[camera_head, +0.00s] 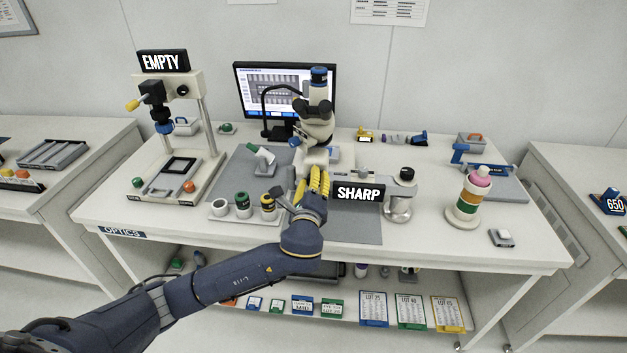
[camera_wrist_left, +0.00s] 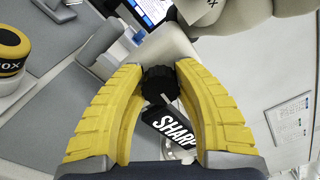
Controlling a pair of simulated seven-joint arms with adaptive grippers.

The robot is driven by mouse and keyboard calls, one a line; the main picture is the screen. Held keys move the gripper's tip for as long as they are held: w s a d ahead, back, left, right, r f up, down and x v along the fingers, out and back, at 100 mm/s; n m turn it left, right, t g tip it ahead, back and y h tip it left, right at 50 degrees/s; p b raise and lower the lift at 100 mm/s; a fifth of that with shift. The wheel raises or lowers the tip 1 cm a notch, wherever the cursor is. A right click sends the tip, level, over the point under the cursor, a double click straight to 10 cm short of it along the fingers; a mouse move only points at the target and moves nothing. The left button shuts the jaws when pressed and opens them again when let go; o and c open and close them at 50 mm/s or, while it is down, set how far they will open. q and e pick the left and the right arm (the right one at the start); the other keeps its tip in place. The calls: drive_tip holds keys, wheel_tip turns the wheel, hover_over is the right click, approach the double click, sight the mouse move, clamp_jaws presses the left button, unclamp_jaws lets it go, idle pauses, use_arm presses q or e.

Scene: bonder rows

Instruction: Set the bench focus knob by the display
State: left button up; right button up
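The display (camera_head: 358,193) reads SHARP in white on black, right of my left gripper; it also shows tilted in the left wrist view (camera_wrist_left: 172,126). The microscope (camera_head: 318,122) stands behind the gripper. The black ribbed focus knob (camera_wrist_left: 159,86) is on its pale body, with a light mark on its face. My left gripper (camera_wrist_left: 160,66) has its yellow fingertips on both sides of the knob, seemingly touching it. In the head view the left gripper (camera_head: 316,180) hides the knob. My right gripper is in neither view.
Several small pots stand in a white tray (camera_head: 236,217) left of the gripper. A stand with an EMPTY sign (camera_head: 164,62) is at the left. A monitor (camera_head: 262,82) is behind. A striped ring stack (camera_head: 468,200) stands right. The bench front at right is mostly clear.

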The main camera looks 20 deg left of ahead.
use_arm(q)
clamp_jaws()
drive_tip(key=shift+n, duration=0.8)
drive_tip(key=o, duration=0.7)
unclamp_jaws()
drive_tip(key=shift+o, duration=0.2)
drive_tip(key=shift+s, duration=0.1)
drive_tip(key=s+d, duration=0.2)
drive_tip(key=s, duration=0.9)
drive_tip(key=shift+s, duration=0.35)
